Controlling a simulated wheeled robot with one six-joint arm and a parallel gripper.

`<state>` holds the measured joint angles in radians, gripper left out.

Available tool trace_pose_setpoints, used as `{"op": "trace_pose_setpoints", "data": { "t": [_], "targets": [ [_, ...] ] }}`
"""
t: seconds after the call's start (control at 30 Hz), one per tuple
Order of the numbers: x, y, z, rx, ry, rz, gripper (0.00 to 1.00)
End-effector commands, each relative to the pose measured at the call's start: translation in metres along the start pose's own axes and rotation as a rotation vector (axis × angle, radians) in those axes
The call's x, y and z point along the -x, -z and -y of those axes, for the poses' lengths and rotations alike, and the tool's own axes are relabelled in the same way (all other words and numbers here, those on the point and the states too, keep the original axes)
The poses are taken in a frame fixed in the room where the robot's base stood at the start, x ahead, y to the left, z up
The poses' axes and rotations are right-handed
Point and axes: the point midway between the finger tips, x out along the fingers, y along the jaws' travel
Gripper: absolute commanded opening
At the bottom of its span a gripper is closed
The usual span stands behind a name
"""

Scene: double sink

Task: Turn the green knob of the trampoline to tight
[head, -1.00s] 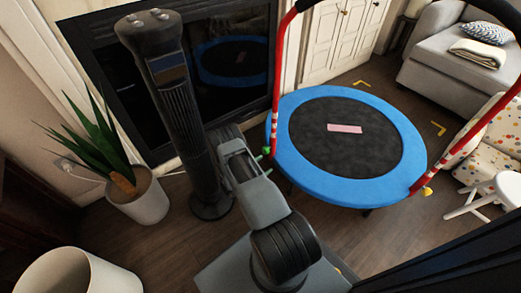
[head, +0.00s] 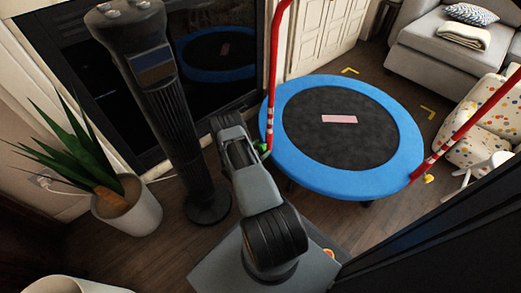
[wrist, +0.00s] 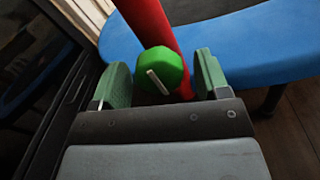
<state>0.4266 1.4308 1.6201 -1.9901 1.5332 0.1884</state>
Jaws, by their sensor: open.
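The trampoline (head: 300,172) has a blue rim, a black mat and red handle posts. Its green knob (wrist: 162,70) sits at the foot of the near red post (wrist: 155,22) in the wrist view and bears a slanted white mark. My gripper (wrist: 157,80) is open, with a green-padded finger on each side of the knob. A gap shows between the knob and the left finger; the right finger is closer, and I cannot tell if it touches. In the head view the knob (head: 264,149) is small and partly hidden by my arm. A yellow knob (head: 429,179) is on the other post.
A black tower fan (head: 170,110) stands just left of my arm, before a dark glass-fronted fireplace (head: 100,60). A potted plant (head: 127,207) is at left. A spotted armchair (head: 480,135) and grey sofa (head: 450,50) are at right.

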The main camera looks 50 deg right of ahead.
Motion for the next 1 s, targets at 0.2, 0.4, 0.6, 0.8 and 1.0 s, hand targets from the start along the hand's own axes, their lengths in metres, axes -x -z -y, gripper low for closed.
{"op": "trace_pose_setpoints", "data": {
  "t": [0.2,0.4,0.6,0.8,1.0],
  "targets": [
    [-0.0042,0.0000,-0.0011,0.000,-0.003,0.000,0.69],
    [-0.0034,0.0000,-0.0016,0.000,-0.005,-0.001,0.66],
    [-0.0031,0.0001,-0.0016,0.000,-0.005,-0.001,0.47],
    [-0.0029,0.0002,-0.0018,0.000,-0.005,-0.001,0.28],
    [-0.0026,0.0003,-0.0021,-0.004,-0.006,-0.001,0.19]
  ]
}}
